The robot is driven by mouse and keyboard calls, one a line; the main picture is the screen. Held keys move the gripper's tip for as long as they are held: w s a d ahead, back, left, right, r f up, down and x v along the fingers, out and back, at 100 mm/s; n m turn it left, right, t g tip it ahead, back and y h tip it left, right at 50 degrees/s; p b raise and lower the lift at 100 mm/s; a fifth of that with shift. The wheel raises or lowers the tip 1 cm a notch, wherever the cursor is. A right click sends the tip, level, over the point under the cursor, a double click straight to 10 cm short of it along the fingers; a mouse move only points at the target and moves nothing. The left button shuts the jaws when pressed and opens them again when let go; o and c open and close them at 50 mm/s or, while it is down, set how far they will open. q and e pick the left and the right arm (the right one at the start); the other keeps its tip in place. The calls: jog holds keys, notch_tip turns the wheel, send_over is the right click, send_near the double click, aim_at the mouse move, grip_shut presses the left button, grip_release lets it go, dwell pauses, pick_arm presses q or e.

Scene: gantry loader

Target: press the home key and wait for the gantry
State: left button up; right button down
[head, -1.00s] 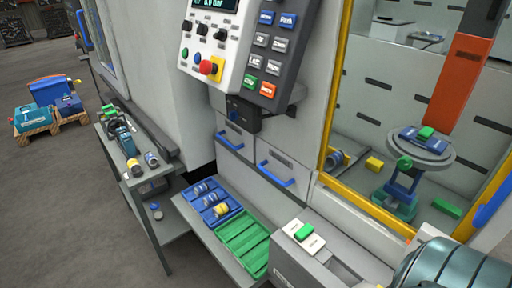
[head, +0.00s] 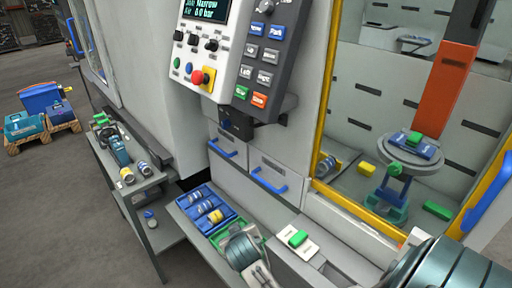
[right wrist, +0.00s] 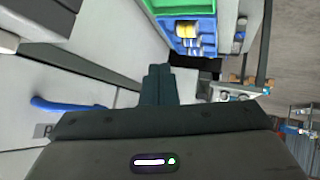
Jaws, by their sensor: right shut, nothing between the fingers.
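The keypad (head: 276,60) stands beside the control panel in the head view. Its upper blue pair is a key whose label I cannot read clearly, apparently the home key (head: 257,28), and the Park key (head: 276,32). Grey direction keys, a green key and an orange key sit below. The gantry's orange column (head: 446,85) stands inside the yellow-framed opening, above a round grey table carrying a blue part with a green block. In the right wrist view my right gripper (right wrist: 160,70) is shut and empty, clear of the keypad. My left gripper is not identifiable.
A red stop button (head: 198,77) is on the panel. A blue tray (head: 188,207) with banded cylinders lies below, beside a mostly covered green tray (head: 217,238). Drawers with blue handles (head: 268,181) stand behind. My own arm parts cover the bottom edge.

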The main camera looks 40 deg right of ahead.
aim_at(257, 29)
jog(key=w+r+m+t+h, duration=0.15)
jog(key=w+r, duration=0.25)
jog(key=r, duration=0.5)
jog(key=w+r+m+t+h, duration=0.15)
jog(key=w+r, duration=0.25)
jog(key=r, duration=0.5)
jog(key=w+r+m+t+h, duration=0.1)
jog(key=w+r+h, duration=0.25)
jog(key=r, duration=0.55)
jog(key=s+r+m+h, duration=0.2)
jog(key=r+m+h, duration=0.1)
jog(key=r, duration=1.2)
jog(key=s+r+m+g+h, duration=0.1)
jog(key=s+r+m+h, duration=0.2)
jog(key=r, duration=1.3)
jog(key=shift+s+m+g+h+p, duration=0.15)
jog(key=shift+m+g+h+p, duration=0.15)
jog(key=shift+m+h, duration=0.65)
jog(key=shift+d+m, duration=0.15)
jog(key=shift+m, duration=0.1)
jog(key=d+f+p, duration=0.1)
jog(key=d+f, duration=0.2)
jog(key=d, duration=0.5)
jog(key=shift+w+y, duration=0.3)
jog(key=shift+w, duration=0.05)
